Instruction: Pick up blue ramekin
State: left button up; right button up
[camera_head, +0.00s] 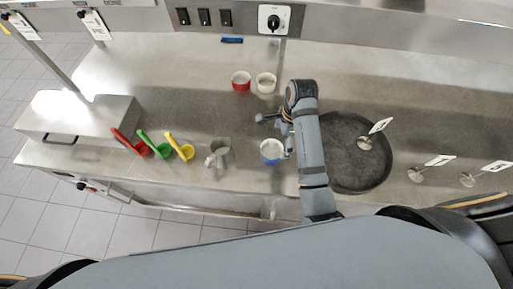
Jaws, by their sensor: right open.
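The blue ramekin (271,151) stands upright on the steel counter near its front edge, with a pale inside. My right gripper (272,131) is open and empty, just behind and to the right of the ramekin and very close to it in the picture. I cannot tell whether a finger touches it or how high the gripper is. The ramekin's right side is close to the arm and may be partly covered. My left gripper is not in view.
A red ramekin (241,80) and a cream ramekin (266,82) stand further back. A metal jug (219,152) and red, green and yellow scoops (182,149) are left. A dark round pan (372,170) lies right of my arm, near several label stands (417,173).

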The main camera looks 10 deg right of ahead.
jog(key=w+r, duration=0.1)
jog(key=p, duration=0.1)
send_near(270, 153)
jog(key=shift+s+d+f, duration=0.15)
jog(key=shift+s+f, duration=0.25)
jog(key=shift+f, duration=0.1)
jog(key=shift+w+f, duration=0.1)
jog(key=shift+f, duration=0.2)
jog(key=shift+a+f+p, duration=0.25)
jog(key=shift+f+p, duration=0.05)
jog(key=shift+p, duration=0.2)
jog(key=f, duration=0.1)
jog(key=f+p, duration=0.1)
jog(key=f, duration=0.1)
jog(key=shift+w+a+f, duration=0.2)
jog(key=shift+a+f, duration=0.15)
jog(key=shift+f, duration=0.4)
jog(key=c, duration=1.1)
jog(key=shift+c, duration=0.5)
